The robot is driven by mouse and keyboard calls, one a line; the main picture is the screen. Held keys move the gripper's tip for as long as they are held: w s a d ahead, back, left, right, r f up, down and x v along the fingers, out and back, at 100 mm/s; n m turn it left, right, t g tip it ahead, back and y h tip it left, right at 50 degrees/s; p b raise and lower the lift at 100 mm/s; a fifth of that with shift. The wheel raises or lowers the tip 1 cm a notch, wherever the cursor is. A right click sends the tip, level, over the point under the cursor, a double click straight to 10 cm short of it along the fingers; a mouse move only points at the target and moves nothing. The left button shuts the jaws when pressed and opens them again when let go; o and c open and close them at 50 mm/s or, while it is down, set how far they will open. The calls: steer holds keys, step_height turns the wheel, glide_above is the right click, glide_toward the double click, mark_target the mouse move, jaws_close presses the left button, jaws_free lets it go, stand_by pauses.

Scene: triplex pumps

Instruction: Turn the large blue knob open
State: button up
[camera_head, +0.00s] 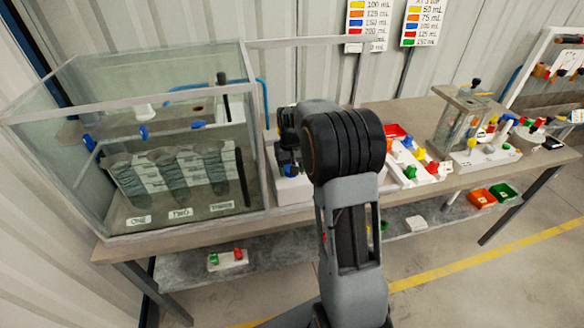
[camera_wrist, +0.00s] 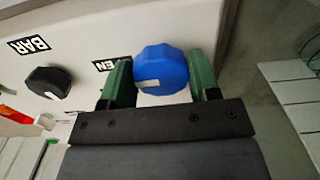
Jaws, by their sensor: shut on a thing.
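The large blue knob (camera_wrist: 161,69) is in the wrist view, on a white panel (camera_wrist: 95,20), with a small light mark on its face. My gripper (camera_wrist: 161,80) has its two green fingers on the left and right sides of the knob and is shut on it. In the head view my gripper (camera_head: 288,158) is at the white box (camera_head: 292,188) beside the glass tank, and a bit of blue shows there. My arm hides much of that box. How far the knob is turned cannot be told.
A black knob (camera_wrist: 48,83) sits left of the blue one, near a BAR label (camera_wrist: 29,46). The glass tank (camera_head: 100,105) stands close on the left. Coloured pieces and a white tray (camera_head: 425,172) lie to the right on the bench.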

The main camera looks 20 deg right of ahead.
steer(key=shift+m, duration=0.3)
steer(key=o, duration=0.9)
step_height(320, 180, up, 14)
steer(key=shift+f, duration=0.1)
stand_by(0.4)
stand_by(0.4)
steer(key=shift+s+a+f+n+t, duration=0.6)
steer(key=shift+s+a, duration=1.15)
steer(key=shift+s, duration=1.85)
steer(key=shift+s+a+f+n+t, duration=0.25)
steer(key=shift+s+a+f+t, duration=1.1)
steer(key=shift+s, duration=2.25)
steer(key=shift+s+a+f+n+t, duration=0.1)
steer(key=shift+s+a+f+n, duration=0.45)
steer(key=shift+s+a, duration=2.35)
